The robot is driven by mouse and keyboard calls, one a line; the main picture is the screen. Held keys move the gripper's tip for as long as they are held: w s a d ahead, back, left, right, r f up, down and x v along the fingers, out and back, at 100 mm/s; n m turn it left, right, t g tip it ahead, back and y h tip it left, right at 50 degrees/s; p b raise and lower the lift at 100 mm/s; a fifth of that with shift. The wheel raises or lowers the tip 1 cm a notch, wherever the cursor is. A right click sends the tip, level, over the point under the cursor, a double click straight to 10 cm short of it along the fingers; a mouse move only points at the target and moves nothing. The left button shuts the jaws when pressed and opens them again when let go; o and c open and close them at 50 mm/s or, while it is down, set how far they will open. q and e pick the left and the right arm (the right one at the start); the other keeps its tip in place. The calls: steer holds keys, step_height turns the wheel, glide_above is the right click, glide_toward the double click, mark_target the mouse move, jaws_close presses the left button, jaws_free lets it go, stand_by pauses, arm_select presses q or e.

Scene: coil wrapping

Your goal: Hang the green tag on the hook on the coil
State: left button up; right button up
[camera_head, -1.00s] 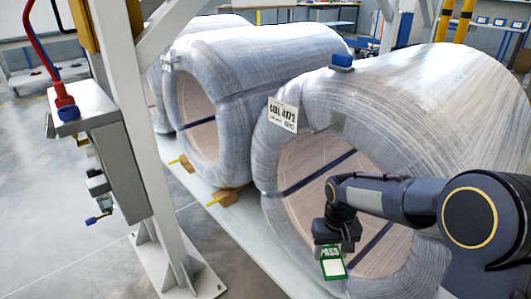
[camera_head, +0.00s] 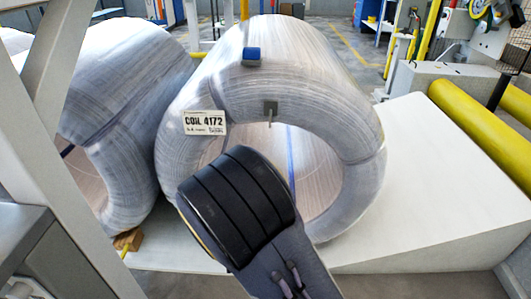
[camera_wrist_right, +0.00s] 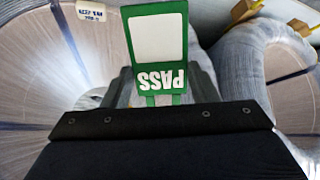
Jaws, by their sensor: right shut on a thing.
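The green tag (camera_wrist_right: 158,45) has a white panel and the word PASS, which reads upside down in the right wrist view. My right gripper (camera_wrist_right: 163,100) is shut on the tag's lower end in that view. In the head view my right arm hides both gripper and tag. The coil (camera_head: 305,62) is a large wrapped ring with an open bore, behind my arm. A small grey hook (camera_head: 270,108) is on its front face, above the bore. The hook is not clear in the wrist view. My left gripper is not in view.
A white COIL 4172 label (camera_head: 205,123) is left of the hook, and a blue block (camera_head: 251,56) sits on top of the coil. Another coil (camera_head: 110,100) stands at left behind a grey post (camera_head: 50,90). A white platform (camera_head: 440,185) is bare to the right.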

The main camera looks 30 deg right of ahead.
steer(key=d+r+t, duration=0.1)
steer(key=d+r+t+h+p, duration=0.1)
steer(key=r+t+p, duration=0.1)
steer(key=shift+w+d+r+m, duration=0.2)
steer(key=shift+d+r+m, duration=0.15)
steer(key=shift+d+m, duration=0.05)
steer(key=s+d+r+m+t+h+p, duration=0.25)
steer(key=d+r, duration=0.25)
steer(key=r, duration=0.4)
steer(key=s+d+r+m+t+h+p, duration=0.15)
steer(key=d+r+h, duration=0.25)
steer(key=r, duration=0.5)
steer(key=b+x, duration=0.2)
steer(key=x, duration=0.7)
steer(key=shift+d+f+n+t+b, duration=0.3)
steer(key=shift+d+t+b, duration=0.05)
steer(key=shift+t+b, duration=0.05)
steer(key=shift+s, duration=0.1)
steer(key=o, duration=1.1)
